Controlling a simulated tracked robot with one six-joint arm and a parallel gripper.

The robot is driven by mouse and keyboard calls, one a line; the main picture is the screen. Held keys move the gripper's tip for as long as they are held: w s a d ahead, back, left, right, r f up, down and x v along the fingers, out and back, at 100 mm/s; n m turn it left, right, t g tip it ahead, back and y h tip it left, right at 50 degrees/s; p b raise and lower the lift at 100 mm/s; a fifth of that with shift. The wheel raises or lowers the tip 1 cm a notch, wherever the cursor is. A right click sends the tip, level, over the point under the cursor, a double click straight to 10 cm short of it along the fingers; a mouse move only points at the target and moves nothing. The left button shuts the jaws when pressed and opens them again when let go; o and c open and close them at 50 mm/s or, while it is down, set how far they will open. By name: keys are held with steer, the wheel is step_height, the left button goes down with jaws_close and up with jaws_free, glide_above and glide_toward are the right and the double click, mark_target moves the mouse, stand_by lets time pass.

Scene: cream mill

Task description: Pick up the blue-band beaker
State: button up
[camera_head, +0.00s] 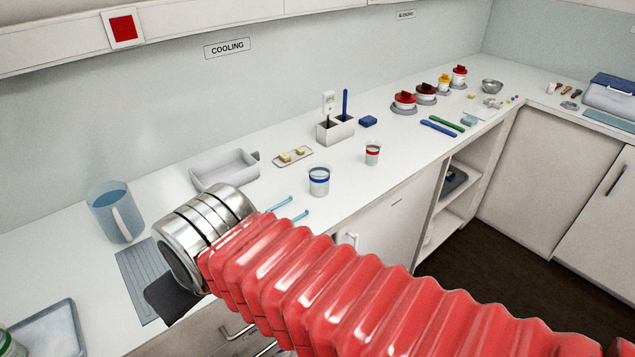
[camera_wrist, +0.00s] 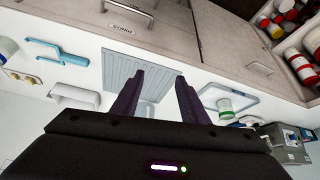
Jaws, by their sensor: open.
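The blue-band beaker (camera_head: 319,181) stands upright on the white counter in the head view, right of my arm's metal wrist. In the wrist view a beaker with a blue band (camera_wrist: 6,48) is cut by the left edge. My gripper (camera_wrist: 160,77) is open and empty, its two dark fingers apart over a grey ribbed mat (camera_wrist: 117,69). In the head view my wrist and red arm sleeve hide most of the gripper; it is well left of the blue-band beaker.
A red-band beaker (camera_head: 372,153) stands right of the blue-band one. Light-blue tongs (camera_wrist: 58,50) lie nearby. A shallow tray (camera_head: 226,170), a blue jug (camera_head: 112,210) and a holder (camera_head: 335,130) stand behind. A green-band container (camera_wrist: 225,106) sits on a tray.

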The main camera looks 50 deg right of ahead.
steer(key=o, duration=0.6)
steer(key=w+d+m+h, duration=0.1)
steer(key=w+d, duration=0.1)
steer(key=d, duration=0.3)
steer(key=w+d+m+t+h, duration=0.1)
steer(key=w+d+h, duration=0.1)
steer(key=d, duration=0.4)
steer(key=shift+w+d+f+m, duration=0.15)
steer(key=shift+w+f+m, duration=0.15)
steer(key=shift+w, duration=0.55)
steer(key=m+t+h, duration=0.4)
steer(key=t, duration=0.1)
glide_toward(324, 182)
steer(key=shift+s+r, duration=0.1)
steer(key=shift+s, duration=0.2)
steer(key=shift+w, duration=0.1)
steer(key=shift+x, duration=4.2)
steer(key=shift+w, duration=0.1)
